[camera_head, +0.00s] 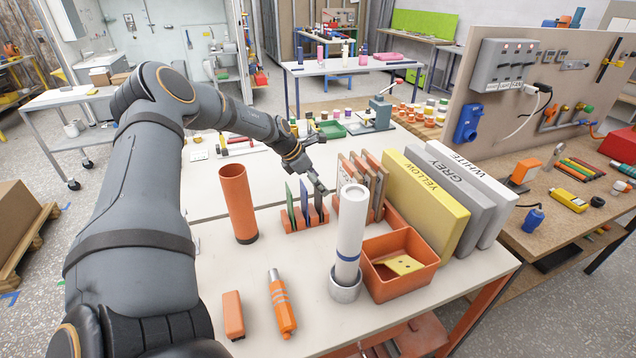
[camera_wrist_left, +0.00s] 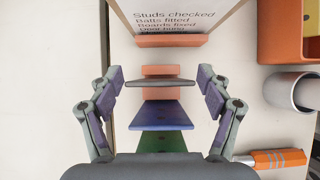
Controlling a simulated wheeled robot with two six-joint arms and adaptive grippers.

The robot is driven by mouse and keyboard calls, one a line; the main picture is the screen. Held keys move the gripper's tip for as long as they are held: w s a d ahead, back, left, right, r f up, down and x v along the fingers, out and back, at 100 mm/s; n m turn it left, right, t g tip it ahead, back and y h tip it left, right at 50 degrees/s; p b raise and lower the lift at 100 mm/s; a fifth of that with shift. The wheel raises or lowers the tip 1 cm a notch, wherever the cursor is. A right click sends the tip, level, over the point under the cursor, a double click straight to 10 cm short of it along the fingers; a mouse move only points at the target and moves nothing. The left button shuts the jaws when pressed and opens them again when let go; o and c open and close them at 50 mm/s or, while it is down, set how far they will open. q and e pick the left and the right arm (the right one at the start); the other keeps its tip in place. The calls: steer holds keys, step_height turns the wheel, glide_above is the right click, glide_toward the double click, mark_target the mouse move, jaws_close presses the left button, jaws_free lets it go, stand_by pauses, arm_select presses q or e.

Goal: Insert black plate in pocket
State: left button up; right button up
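A black plate (camera_head: 318,199) stands upright at the right end of a small orange slotted rack (camera_head: 306,224) in the head view. A blue plate (camera_head: 304,201) and a green plate (camera_head: 290,207) stand beside it. My left gripper (camera_head: 320,187) is above the black plate. In the left wrist view, the left gripper (camera_wrist_left: 160,78) is open, its fingers on either side of the black plate (camera_wrist_left: 160,82) with visible gaps. The blue plate (camera_wrist_left: 160,115) and green plate (camera_wrist_left: 160,141) lie nearer the palm. How deep the black plate sits is hidden. My right gripper is not in view.
Boards in an orange holder (camera_wrist_left: 172,40) stand just beyond the rack. An orange tube (camera_head: 238,203) is left of it. A white cylinder (camera_head: 350,235) and an orange bin (camera_head: 400,285) stand at the front right.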

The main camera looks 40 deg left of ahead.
arm_select(q)
steer(key=shift+o, duration=0.7)
steer(key=shift+f, duration=0.1)
steer(key=v, duration=0.7)
steer(key=shift+r, duration=0.3)
steer(key=shift+a, duration=0.1)
